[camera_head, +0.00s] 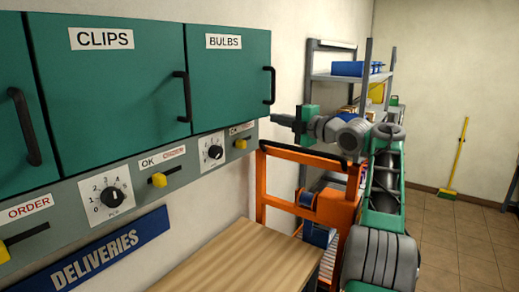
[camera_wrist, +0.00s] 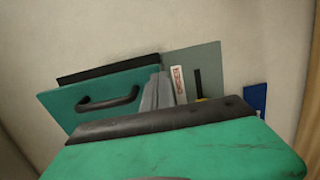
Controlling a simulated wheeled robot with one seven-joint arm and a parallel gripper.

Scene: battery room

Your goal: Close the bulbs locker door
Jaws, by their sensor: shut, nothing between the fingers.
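The bulbs locker door (camera_head: 228,75) is a green panel with a white BULBS label, at the right end of the locker row in the head view. Its right edge sticks out past the end of the control strip below, so it looks slightly ajar; the exact gap is hard to tell. Its black upright handle (camera_head: 270,86) is at the right edge. My gripper (camera_head: 276,119) is shut and empty, just right of the door's lower right corner; contact cannot be told. In the wrist view a green door (camera_wrist: 75,112) with a black handle shows beyond my gripper's green body.
The clips locker door (camera_head: 115,85) is flush beside it. Below runs a grey control strip (camera_head: 130,165) with dials and yellow knobs. A wooden bench top (camera_head: 240,262) lies underneath. An orange frame (camera_head: 300,200) stands below my arm, and a shelf rack (camera_head: 345,77) is behind.

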